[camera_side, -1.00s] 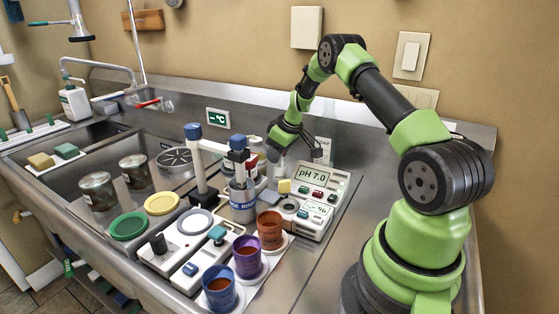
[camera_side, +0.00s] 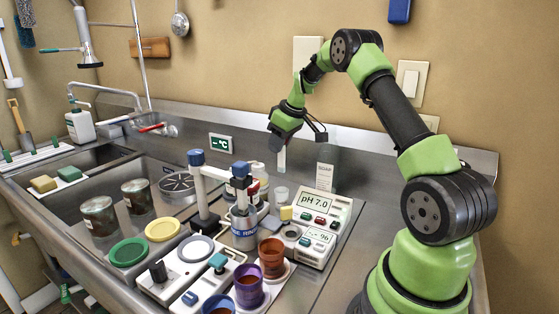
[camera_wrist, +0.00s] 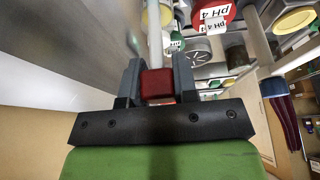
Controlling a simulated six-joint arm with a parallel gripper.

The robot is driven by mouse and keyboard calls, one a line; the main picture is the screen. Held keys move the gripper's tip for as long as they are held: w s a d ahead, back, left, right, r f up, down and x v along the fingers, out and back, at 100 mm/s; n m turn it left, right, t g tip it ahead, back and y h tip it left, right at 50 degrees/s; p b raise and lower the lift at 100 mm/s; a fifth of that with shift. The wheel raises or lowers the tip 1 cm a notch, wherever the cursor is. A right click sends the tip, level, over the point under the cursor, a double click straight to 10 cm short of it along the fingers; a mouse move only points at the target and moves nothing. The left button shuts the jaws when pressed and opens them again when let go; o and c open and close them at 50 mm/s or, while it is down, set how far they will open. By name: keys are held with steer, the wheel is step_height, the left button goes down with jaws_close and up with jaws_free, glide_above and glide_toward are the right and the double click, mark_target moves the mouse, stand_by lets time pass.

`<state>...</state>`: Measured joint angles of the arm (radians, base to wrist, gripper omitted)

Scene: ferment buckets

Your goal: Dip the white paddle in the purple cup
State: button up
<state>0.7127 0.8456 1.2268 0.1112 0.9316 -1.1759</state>
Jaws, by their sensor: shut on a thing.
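My gripper (camera_side: 288,140) is raised above the back of the counter, behind the pH meter. In the wrist view my gripper (camera_wrist: 156,78) is shut on a red block (camera_wrist: 156,86) with a pale shaft (camera_wrist: 155,38) running out from it. In the side view the white paddle (camera_side: 282,158) hangs below the jaws, clear of the things under it. The purple cup (camera_side: 248,290) stands at the front, holding brown liquid, well in front of the gripper. The red grip is hidden in the side view.
An orange-brown cup (camera_side: 271,258) stands behind the purple cup, and a blue cup (camera_side: 218,308) is in front, cut by the frame.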

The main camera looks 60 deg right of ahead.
steer(key=r, duration=1.1)
steer(key=shift+a+r, duration=0.25)
steer(key=shift+r, duration=0.15)
steer(key=s+a+n+g+y, duration=0.25)
steer(key=a+n, duration=0.75)
steer(key=a, duration=0.8)
steer(key=s+a+n+g+y, duration=0.2)
steer(key=s+a+n, duration=0.6)
steer(key=a, duration=0.4)
steer(key=shift+d+f, duration=0.1)
steer(key=shift+f, duration=10.45)
steer(key=shift+r, duration=0.1)
